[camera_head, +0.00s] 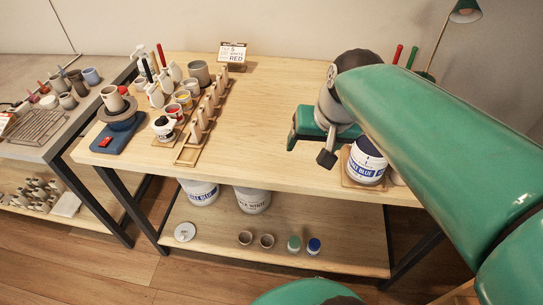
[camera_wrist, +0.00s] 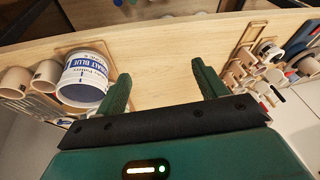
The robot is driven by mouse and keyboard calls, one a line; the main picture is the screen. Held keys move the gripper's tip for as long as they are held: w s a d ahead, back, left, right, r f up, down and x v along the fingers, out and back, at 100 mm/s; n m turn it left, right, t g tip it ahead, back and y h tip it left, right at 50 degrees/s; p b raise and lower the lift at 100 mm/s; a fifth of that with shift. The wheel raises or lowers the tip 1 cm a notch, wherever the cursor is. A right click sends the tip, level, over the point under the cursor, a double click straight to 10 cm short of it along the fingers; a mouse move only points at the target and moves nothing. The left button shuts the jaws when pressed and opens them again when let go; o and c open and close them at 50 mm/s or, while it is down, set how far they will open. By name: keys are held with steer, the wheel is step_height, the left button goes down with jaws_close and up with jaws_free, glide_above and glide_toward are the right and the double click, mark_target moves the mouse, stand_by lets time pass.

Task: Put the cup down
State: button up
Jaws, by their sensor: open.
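My gripper (camera_head: 307,148) is open above the right part of the wooden table; in the wrist view the gap between its fingers (camera_wrist: 160,76) is empty, with bare tabletop beyond. A beige cup (camera_head: 112,98) stands on a round turntable (camera_head: 122,121) with a blue base at the table's left end, far from my gripper. Two beige cups, one nearer (camera_wrist: 47,72) and one at the edge (camera_wrist: 16,82), show at the left of the wrist view, apart from the fingers. I cannot tell which cup the task means.
A "cobalt blue" jar (camera_head: 366,165) stands on a small wooden tray beside my gripper; it also shows in the wrist view (camera_wrist: 84,78). A wooden rack (camera_head: 190,151) and several pots crowd the left side. The table's middle (camera_head: 262,120) is clear.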

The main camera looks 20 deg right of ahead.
steer(key=s+a+n+t, duration=0.1)
steer(key=s+a+n, duration=0.3)
steer(key=a, duration=0.5)
steer(key=shift+s+f, duration=0.2)
steer(key=shift+f, duration=0.25)
steer(key=c, duration=0.7)
steer(key=shift+c, duration=0.3)
steer(key=shift+d, duration=0.15)
